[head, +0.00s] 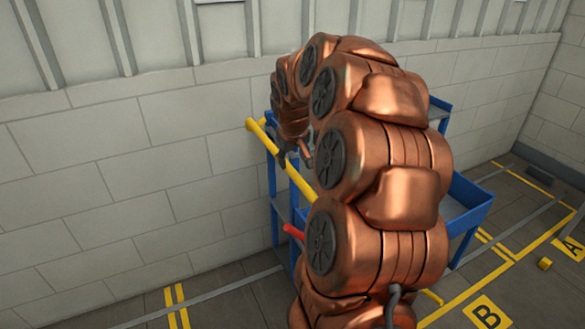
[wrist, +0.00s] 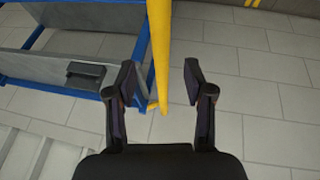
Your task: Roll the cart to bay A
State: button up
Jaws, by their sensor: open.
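The blue cart (head: 468,205) stands by the wall in the head view, largely hidden behind my copper arm. Its yellow handle bar (head: 285,168) sticks out on the left side. My gripper (head: 303,152) is near this bar, partly hidden by the arm. In the wrist view, my gripper (wrist: 160,80) is open, with one dark finger on each side of the yellow bar (wrist: 160,45). Neither finger visibly presses on the bar; I cannot tell how deep it sits between them. The bay A floor marking (head: 572,248) is at the right edge of the head view.
The bay B marking (head: 487,313) lies nearer, at the lower right. A red rod-like piece (head: 293,231) shows beside my arm. A block wall (head: 120,170) runs behind the cart.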

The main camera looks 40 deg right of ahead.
aim_at(293, 171)
jog(key=shift+p+x, duration=1.15)
jog(key=shift+x, duration=2.5)
jog(key=shift+c, duration=0.3)
grip_shut()
